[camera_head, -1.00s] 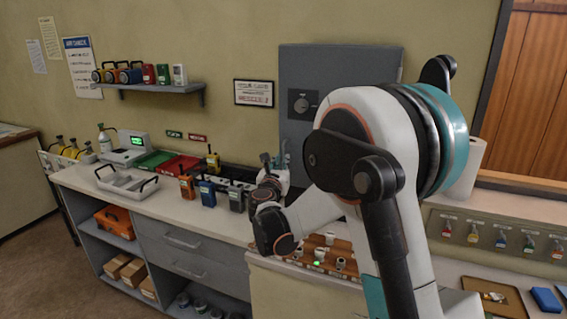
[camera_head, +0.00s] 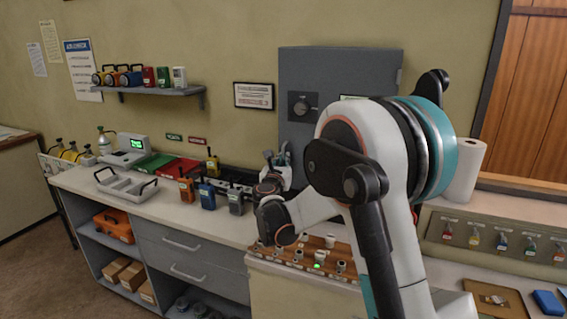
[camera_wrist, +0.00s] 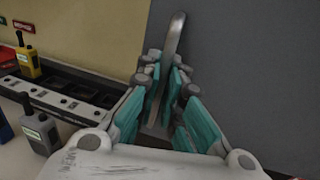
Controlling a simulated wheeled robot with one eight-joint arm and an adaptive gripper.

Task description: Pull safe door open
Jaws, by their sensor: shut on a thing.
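The grey safe door (camera_head: 305,75) stands on the wall behind the counter, with a round dark dial (camera_head: 301,105) on it. In the wrist view the door is a plain dark panel (camera_wrist: 265,70) filling the right side. A curved metal handle (camera_wrist: 175,35) rises from between the teal pads of my gripper (camera_wrist: 160,97). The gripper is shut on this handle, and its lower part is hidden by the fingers. In the head view my gripper (camera_head: 277,165) is at the lower left of the door, and my arm covers the door's lower right.
Radios (camera_head: 207,194) and a charger rack (camera_wrist: 65,97) stand on the counter just left of my gripper. A wooden board with several small pieces (camera_head: 330,247) lies below my arm. A paper roll (camera_head: 465,170) stands to the right.

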